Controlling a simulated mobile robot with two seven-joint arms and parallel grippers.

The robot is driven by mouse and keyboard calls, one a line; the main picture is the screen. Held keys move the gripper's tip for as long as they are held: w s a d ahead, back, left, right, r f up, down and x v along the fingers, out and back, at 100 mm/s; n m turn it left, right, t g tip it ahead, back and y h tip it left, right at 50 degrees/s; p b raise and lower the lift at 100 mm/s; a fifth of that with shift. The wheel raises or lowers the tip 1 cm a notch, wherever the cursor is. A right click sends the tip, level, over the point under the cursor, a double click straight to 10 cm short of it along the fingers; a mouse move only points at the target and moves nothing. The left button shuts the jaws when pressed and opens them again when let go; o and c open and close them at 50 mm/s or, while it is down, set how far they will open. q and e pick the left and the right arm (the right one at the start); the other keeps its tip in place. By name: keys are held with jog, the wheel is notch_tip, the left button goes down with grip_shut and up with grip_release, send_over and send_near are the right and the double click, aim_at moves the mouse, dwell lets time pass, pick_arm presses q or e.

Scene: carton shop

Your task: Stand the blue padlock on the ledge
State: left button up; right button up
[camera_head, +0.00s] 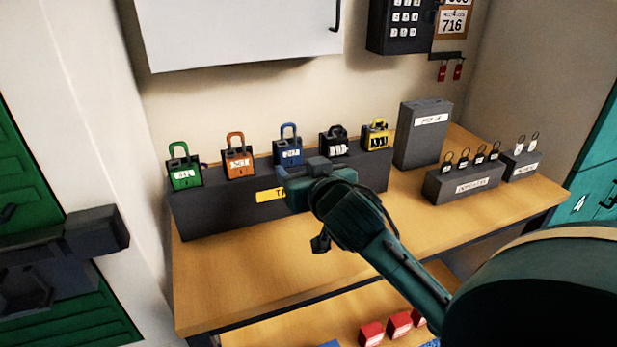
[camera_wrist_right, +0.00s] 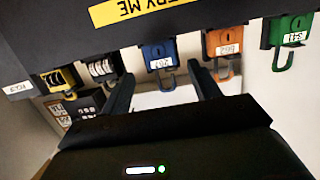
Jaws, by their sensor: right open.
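The blue padlock (camera_head: 288,150) is upright on the long dark ledge (camera_head: 215,208), third from the left in the head view, shackle up. It also shows in the right wrist view (camera_wrist_right: 158,54), where the scene is upside down. My right gripper (camera_head: 316,168) is in front of the ledge, just right of and below the blue padlock in the head view. In the wrist view its two fingers (camera_wrist_right: 163,84) are apart, with the blue padlock and its shackle showing between them. I cannot tell whether they touch it. My left gripper does not clearly show.
Green (camera_head: 184,168) and orange (camera_head: 238,158) padlocks stand left of the blue one; black (camera_head: 333,142) and yellow (camera_head: 376,136) stand right. A dark box (camera_head: 423,140) and two small padlock holders (camera_head: 464,184) are farther right. The wooden bench (camera_head: 230,262) is clear in front.

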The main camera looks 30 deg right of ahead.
aim_at(291, 158)
jog(key=x, duration=0.4)
jog(key=shift+x, duration=0.75)
pick_arm(q)
jog(key=shift+w+d+r, duration=0.1)
jog(key=shift+w+r, duration=0.15)
jog(key=shift+r, duration=0.05)
pick_arm(e)
jog(key=shift+w, duration=0.2)
pick_arm(q)
jog(key=shift+f, duration=0.1)
jog(key=shift+r+p, duration=0.2)
jog(key=shift+p, duration=0.1)
jog(key=shift+r, duration=0.25)
pick_arm(e)
jog(key=shift+c, duration=0.5)
